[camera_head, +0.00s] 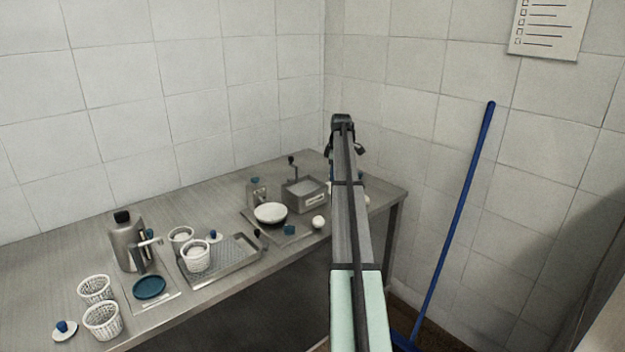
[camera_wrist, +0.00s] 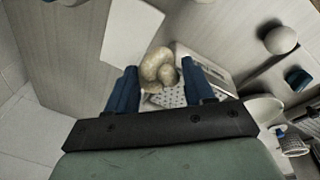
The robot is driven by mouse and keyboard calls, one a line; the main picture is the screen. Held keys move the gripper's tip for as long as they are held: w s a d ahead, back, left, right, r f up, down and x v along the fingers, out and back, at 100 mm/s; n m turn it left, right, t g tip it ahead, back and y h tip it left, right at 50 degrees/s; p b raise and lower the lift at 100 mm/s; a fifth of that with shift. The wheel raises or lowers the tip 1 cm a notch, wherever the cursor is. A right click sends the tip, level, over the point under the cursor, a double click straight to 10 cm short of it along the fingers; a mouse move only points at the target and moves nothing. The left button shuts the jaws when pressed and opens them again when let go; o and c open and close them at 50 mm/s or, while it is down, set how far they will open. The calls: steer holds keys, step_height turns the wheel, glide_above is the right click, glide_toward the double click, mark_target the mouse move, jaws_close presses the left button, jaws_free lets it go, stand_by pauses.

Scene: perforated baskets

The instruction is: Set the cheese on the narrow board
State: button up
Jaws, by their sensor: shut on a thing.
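A cream, rounded, lumpy cheese (camera_wrist: 152,66) is between the two blue fingers of my gripper (camera_wrist: 158,66) in the wrist view. The fingers are shut on it. A pale flat rectangle (camera_wrist: 130,33), which looks like the narrow board, lies on the table beyond the fingertips, up and left of the cheese, and nothing rests on its visible part. The gap between cheese and table cannot be judged. In the head view my arm hides the cheese and the board, and my fingers cannot be made out clearly.
A grey metal box (camera_head: 305,193), white bowl (camera_head: 270,213), white ball (camera_head: 318,222) and blue block (camera_head: 289,230) stand left of my arm. White perforated baskets (camera_head: 102,321), a metal jug (camera_head: 128,243) and a tray (camera_head: 222,270) are farther left. A blue pole (camera_head: 462,211) leans right.

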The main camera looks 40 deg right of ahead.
steer(key=w+d+n, duration=0.3)
steer(key=w+d, duration=0.2)
steer(key=d, duration=0.1)
steer(key=shift+w+r, duration=0.2)
steer(key=shift+r, duration=0.15)
steer(key=shift+f, duration=0.1)
steer(key=shift+f, duration=4.3)
steer(key=shift+f, duration=0.55)
steer(key=o, duration=1.2)
steer(key=shift+r, duration=0.1)
step_height(320, 180, up, 8)
